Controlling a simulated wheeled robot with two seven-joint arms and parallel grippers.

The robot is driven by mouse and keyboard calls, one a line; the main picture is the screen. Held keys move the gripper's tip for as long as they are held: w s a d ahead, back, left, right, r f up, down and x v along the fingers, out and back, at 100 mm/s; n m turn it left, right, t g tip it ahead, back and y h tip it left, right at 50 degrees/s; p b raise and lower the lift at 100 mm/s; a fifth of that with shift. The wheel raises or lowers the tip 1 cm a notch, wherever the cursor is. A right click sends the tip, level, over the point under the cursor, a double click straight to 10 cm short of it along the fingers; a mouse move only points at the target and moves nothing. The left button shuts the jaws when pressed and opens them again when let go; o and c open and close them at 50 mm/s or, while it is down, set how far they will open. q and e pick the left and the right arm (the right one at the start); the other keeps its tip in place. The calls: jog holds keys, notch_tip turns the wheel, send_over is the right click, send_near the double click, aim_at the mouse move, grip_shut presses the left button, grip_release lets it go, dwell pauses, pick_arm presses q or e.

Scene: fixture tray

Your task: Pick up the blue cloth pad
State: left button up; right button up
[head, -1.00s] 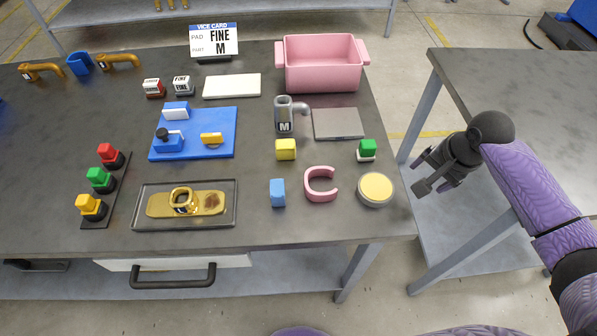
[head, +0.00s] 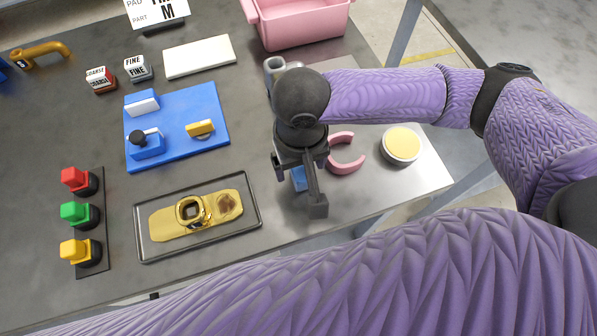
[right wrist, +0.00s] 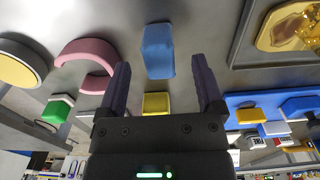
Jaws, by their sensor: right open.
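The blue cloth pad (head: 299,179) is a small blue block on the dark table, left of the pink C-shaped piece (head: 347,153). My right gripper (head: 298,190) is open above it in the head view and hides part of it. In the right wrist view the pad (right wrist: 158,52) lies in line with the gap between the two fingers (right wrist: 160,78), beyond the tips. Nothing is held between the fingers. My left gripper is not in view.
A round tin with a yellow top (head: 402,144) is to the right. A black-rimmed tray (head: 142,220) with a gold plate lies left, below a blue board (head: 177,104). A yellow block (right wrist: 156,104) and a green block (right wrist: 55,111) are near. A pink bin (head: 297,30) stands behind.

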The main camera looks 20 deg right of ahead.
aim_at(300, 170)
notch_tip(300, 170, down, 3)
jog(key=shift+f+b, duration=0.2)
jog(key=shift+b, duration=0.35)
jog(key=shift+r, duration=0.2)
grip_shut()
notch_tip(300, 170, up, 9)
jog(key=p, duration=0.4)
jog(key=shift+r+p, duration=0.1)
jog(key=shift+p, duration=0.25)
jog(key=shift+r, duration=0.4)
